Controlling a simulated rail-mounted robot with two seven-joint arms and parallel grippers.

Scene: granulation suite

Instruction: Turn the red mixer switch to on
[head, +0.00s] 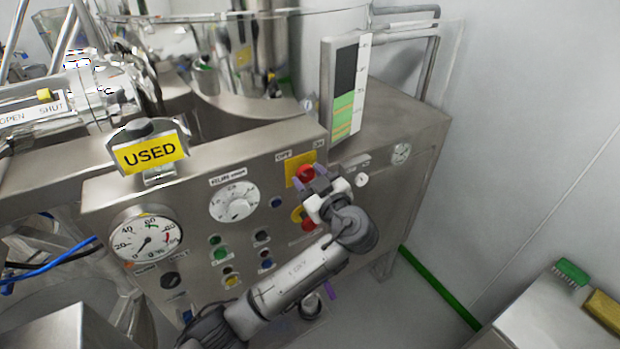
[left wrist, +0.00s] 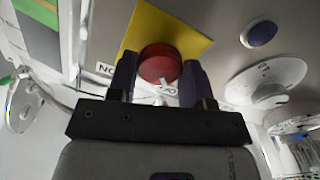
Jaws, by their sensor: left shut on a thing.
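The red mixer switch (head: 305,173) is a round red knob on a yellow plate, high on the right part of the steel control panel. OFF and ON labels stand above it in the head view. My left gripper (head: 314,186) is at the knob; in the left wrist view its two dark fingers (left wrist: 157,82) stand on either side of the red knob (left wrist: 160,62), shut on it. A light mark shows on the knob's face between the fingers. The labels are partly hidden in the left wrist view. My right gripper is in neither view.
A second red knob on yellow (head: 299,215) sits just below, partly behind my left gripper. The panel also holds a white dial (head: 234,202), a pressure gauge (head: 147,238) and several small buttons.

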